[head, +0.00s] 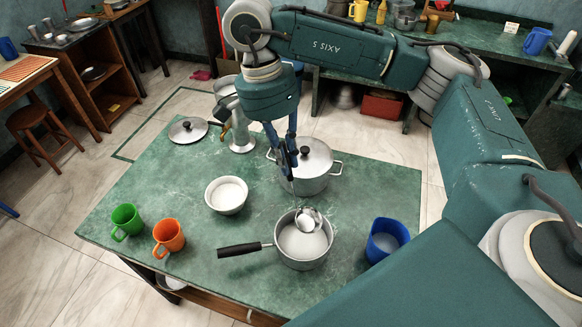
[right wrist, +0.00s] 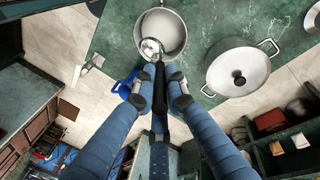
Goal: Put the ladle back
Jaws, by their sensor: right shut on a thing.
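The ladle has a shiny metal bowl (head: 309,219) and a black handle (right wrist: 160,78). My right gripper (head: 288,162) is shut on the handle, which runs between its fingertips (right wrist: 160,90) in the right wrist view. The bowl shows over the saucepan (head: 292,258), at its far side in the head view; whether it touches the pan I cannot tell. The saucepan stands on the green table with its black handle pointing left. In the right wrist view the bowl overlaps the pan's near rim (right wrist: 176,56). My left gripper is not in view.
A lidded pot (head: 314,165) stands just behind the saucepan. A blue mug (head: 388,242) is at right, a white bowl (head: 227,196) at left, with green (head: 126,222) and orange (head: 168,236) mugs. A loose lid (head: 187,130) and metal vessel (head: 242,142) are at the back.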

